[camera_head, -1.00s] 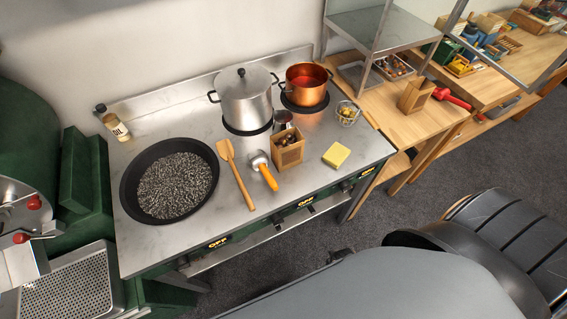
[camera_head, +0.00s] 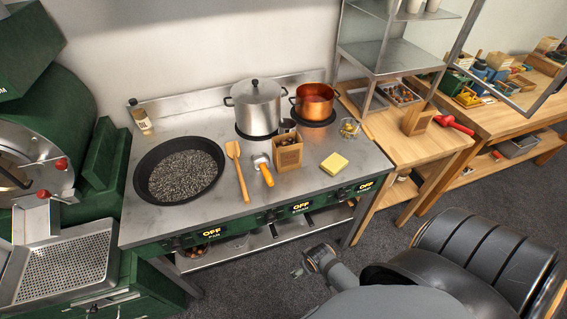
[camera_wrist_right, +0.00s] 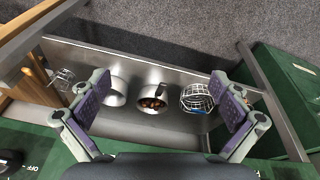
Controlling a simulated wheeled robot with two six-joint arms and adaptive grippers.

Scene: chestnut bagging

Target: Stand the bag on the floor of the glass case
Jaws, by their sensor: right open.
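A brown open-topped bag (camera_head: 289,155) with dark contents stands upright on the steel stove top, right of the orange-handled scoop. The metal-framed case (camera_head: 384,58) with shelves stands on the wooden table at the right; its glass is hard to make out. A tilted frame (camera_head: 509,62) at its right looks like an open door. My right gripper (camera_head: 304,264) is low in front of the stove, away from the bag. In the right wrist view its fingers (camera_wrist_right: 162,98) are spread with nothing between them. My left gripper is not in view.
On the stove (camera_head: 210,207) are a dark pan (camera_head: 160,196), wooden spatula (camera_head: 237,172), scoop (camera_head: 263,170), yellow sponge (camera_head: 334,163) and two pots. The lower shelf (camera_wrist_right: 190,128) holds a chestnut bowl (camera_wrist_right: 152,103) and wire basket (camera_wrist_right: 197,97).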

